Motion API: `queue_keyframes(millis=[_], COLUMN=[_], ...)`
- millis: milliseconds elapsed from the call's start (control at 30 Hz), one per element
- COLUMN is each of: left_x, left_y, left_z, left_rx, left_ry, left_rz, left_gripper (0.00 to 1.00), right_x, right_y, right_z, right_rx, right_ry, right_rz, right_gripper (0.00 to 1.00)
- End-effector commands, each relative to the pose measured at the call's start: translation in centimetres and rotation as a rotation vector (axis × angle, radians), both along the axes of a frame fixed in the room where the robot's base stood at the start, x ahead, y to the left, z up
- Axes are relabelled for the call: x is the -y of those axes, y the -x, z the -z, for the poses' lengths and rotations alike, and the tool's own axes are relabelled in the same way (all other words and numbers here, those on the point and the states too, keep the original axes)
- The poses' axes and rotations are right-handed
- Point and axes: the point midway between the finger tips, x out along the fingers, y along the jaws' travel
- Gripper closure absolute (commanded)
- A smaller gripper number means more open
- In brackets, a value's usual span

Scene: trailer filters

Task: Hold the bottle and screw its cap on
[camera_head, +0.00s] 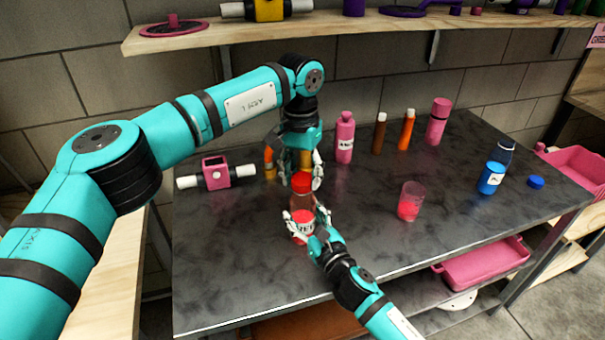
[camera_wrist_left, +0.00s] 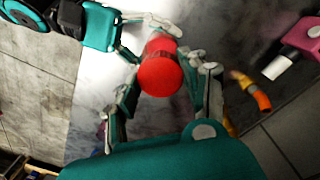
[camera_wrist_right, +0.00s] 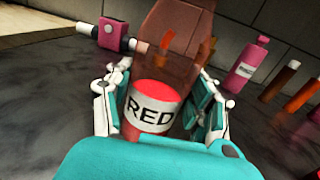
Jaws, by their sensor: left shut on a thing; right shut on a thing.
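The bottle (camera_head: 302,203) is clear with red contents and a white RED label. It stands upright near the middle of the table. My right gripper (camera_head: 308,223) is shut around its lower part, at the label. In the right wrist view the bottle (camera_wrist_right: 152,107) sits between both fingers. The red cap (camera_head: 302,183) is at the bottle's top. My left gripper (camera_head: 303,178) comes from above and is shut on the cap, which shows between its fingers in the left wrist view (camera_wrist_left: 160,70). Whether the cap is seated on the threads cannot be told.
A pink box with white ends (camera_head: 216,174) stands left. A glass with red contents (camera_head: 410,201) is right, with a blue bottle (camera_head: 492,177) and blue cap (camera_head: 536,182) farther right.

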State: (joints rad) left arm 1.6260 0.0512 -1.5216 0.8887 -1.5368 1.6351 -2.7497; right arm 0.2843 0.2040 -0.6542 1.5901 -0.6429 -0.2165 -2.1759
Motion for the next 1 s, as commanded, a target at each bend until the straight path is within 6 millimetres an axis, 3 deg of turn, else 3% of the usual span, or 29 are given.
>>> queue_keyframes(millis=[133,167,300,667,1000], left_x=[0.0,0.0,0.0,0.0,0.0], left_y=[-0.1,-0.1,0.0,-0.1,0.0], left_z=[-0.1,-0.1,-0.1,-0.5,-4.4], left_rx=[0.002,0.002,0.002,0.002,0.002], left_ry=[0.000,0.000,0.000,0.000,0.000], left_rz=[-0.002,-0.003,-0.003,-0.004,-0.004], left_gripper=[0.68,0.52,0.33,0.32,0.32], right_x=[0.0,0.0,0.0,0.0,0.0], right_y=[0.0,0.0,0.0,0.0,0.0], right_z=[0.1,0.1,0.1,0.1,0.1], right_rx=[-0.002,-0.002,-0.002,-0.002,-0.002], right_ry=[0.001,0.001,0.001,0.001,0.001], right_rz=[0.000,0.000,0.000,0.000,0.000], right_gripper=[1.00,1.00,1.00,1.00,1.00])
